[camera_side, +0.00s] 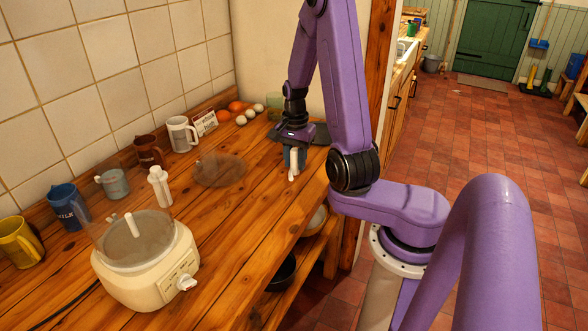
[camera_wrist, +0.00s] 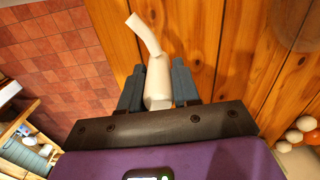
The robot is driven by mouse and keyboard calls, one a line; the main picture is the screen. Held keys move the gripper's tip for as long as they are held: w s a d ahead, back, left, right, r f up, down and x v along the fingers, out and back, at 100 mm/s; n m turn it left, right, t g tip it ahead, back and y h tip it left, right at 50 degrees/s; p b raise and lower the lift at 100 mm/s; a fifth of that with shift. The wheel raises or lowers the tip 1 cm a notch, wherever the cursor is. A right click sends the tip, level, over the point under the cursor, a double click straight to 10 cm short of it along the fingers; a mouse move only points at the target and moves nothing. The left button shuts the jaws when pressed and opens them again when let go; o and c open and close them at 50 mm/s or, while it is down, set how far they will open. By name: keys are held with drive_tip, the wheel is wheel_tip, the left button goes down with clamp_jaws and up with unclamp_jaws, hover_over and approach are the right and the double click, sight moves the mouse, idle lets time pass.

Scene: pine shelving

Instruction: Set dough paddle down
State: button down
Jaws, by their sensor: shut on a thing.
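The white dough paddle (camera_wrist: 158,80) is between the two fingers of my gripper (camera_wrist: 158,86) in the wrist view. Its thin bent arm points away from the gripper over the wooden counter. In the side view the paddle (camera_side: 294,172) shows below my gripper (camera_side: 293,158), near the counter's right front edge. My gripper is shut on its thicker hub end. I cannot tell whether the paddle touches the counter (camera_side: 243,215).
A food processor (camera_side: 150,275) stands at the front left, with a white attachment (camera_side: 160,187) and a clear lid (camera_side: 220,169) behind it. Several mugs line the wall. Eggs (camera_side: 241,120) and a dark pan-like item (camera_side: 321,133) lie at the back. Middle counter is clear.

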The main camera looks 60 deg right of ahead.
drive_tip(key=shift+w+f, duration=0.2)
drive_tip(key=shift+f, duration=0.1)
drive_tip(key=shift+d+f, duration=0.1)
drive_tip(key=shift+f, duration=1.45)
drive_tip(key=shift+f, duration=0.2)
drive_tip(key=c, duration=0.8)
unclamp_jaws()
drive_tip(key=shift+r, duration=0.1)
